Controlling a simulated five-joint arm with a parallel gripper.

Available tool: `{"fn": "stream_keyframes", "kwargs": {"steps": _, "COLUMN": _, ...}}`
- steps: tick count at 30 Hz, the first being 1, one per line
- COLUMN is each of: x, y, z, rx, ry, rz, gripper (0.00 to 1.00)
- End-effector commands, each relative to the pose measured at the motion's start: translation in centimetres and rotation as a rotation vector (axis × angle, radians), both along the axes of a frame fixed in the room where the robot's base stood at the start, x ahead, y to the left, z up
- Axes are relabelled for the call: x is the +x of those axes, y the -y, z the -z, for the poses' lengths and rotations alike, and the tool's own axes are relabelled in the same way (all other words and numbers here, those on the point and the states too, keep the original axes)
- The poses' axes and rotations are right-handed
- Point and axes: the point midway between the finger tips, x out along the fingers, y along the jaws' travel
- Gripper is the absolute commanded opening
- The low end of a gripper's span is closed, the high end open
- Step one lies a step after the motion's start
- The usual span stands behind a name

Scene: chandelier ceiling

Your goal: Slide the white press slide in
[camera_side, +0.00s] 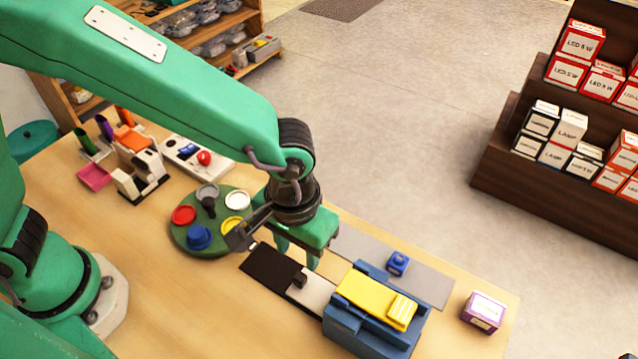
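The white press slide (315,293) sticks out from the left side of the blue press (367,338), which has a yellow top (370,296). A small dark knob (299,280) stands on the outer end of the slide. My gripper (298,256) points down, just above and behind the knob in the picture. Its two green fingers are apart with nothing visible between them. I cannot tell whether a finger touches the slide.
A black plate (264,263) lies left of the slide. A blue block (398,263) is on a grey strip (431,282) behind the press. A purple box (484,312) stands at right. A green turntable (183,236) with coloured pots is at left.

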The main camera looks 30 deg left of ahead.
Motion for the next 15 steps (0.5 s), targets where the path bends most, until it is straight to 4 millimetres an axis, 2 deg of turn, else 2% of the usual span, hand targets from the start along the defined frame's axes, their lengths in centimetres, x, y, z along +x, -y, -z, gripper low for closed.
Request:
{"fn": "stream_keyframes", "kwargs": {"steps": 8, "x": 0.0, "y": 0.01, "z": 0.01, "rx": 0.0, "ry": 0.0, "rz": -0.052, "gripper": 0.4}}
{"fn": "stream_keyframes", "kwargs": {"steps": 15, "x": 0.0, "y": 0.06, "z": -0.05, "rx": 0.0, "ry": 0.0, "rz": -0.276, "gripper": 0.4}}
